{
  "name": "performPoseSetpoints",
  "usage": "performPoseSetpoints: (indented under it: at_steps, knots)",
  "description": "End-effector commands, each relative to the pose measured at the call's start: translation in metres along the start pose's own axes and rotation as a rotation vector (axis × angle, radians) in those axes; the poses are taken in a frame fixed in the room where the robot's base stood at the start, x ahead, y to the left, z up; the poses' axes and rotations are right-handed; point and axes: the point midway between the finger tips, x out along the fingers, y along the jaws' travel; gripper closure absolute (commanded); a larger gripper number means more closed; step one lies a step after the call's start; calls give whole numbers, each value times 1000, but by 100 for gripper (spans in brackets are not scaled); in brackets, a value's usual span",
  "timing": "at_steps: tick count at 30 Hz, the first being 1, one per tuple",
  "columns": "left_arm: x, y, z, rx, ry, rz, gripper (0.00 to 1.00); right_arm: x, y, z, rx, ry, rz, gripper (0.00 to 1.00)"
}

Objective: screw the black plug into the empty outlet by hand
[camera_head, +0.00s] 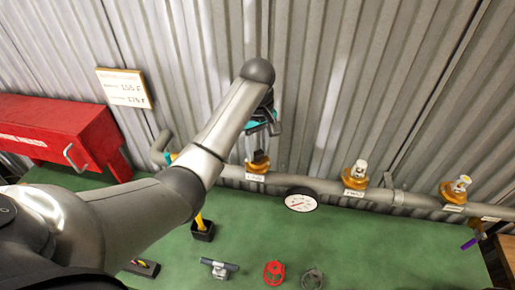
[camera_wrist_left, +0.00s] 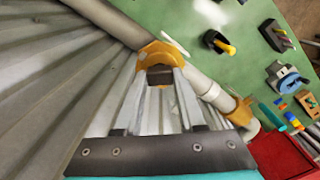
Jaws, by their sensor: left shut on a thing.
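The black plug (camera_head: 259,158) is at the leftmost brass outlet (camera_head: 256,168) on the grey pipe, at the mouth of the outlet. In the left wrist view the plug is a dark block (camera_wrist_left: 160,75) between my fingertips, against the brass outlet (camera_wrist_left: 158,52). How far it sits in the thread cannot be told. My left gripper (camera_head: 260,150) is shut on the plug, reaching in from above. It also shows in the left wrist view (camera_wrist_left: 160,82), with one finger on each side of the plug. My right gripper is not in view.
Two other brass outlets (camera_head: 355,181) (camera_head: 453,191) carry pale fittings. A round gauge (camera_head: 301,200) stands before the pipe, right of the plug. A corrugated wall (camera_head: 330,80) rises behind. The green bench (camera_head: 370,245) holds a red handwheel (camera_head: 274,272) and T-handled tool (camera_head: 218,267). A red box (camera_head: 60,130) stands left.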

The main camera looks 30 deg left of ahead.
Motion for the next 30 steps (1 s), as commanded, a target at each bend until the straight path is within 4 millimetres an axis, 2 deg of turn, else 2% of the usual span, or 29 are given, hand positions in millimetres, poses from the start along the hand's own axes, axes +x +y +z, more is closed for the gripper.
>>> performPoseSetpoints:
  at_steps: [4, 16, 20, 21, 30]
  knots:
    - [-1, 1, -1, 134, 3, 3, 100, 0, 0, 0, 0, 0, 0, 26]
    - [-1, 1, -1, 180, 4, 4, 100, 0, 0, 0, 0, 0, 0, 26]
    - [-1, 1, -1, 306, 5, 3, 100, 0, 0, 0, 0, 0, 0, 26]
    - [-1, 1, -1, 327, 4, 3, 59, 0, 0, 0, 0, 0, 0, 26]
    - [0, 1, 0, 319, 2, 2, 26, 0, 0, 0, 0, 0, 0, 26]
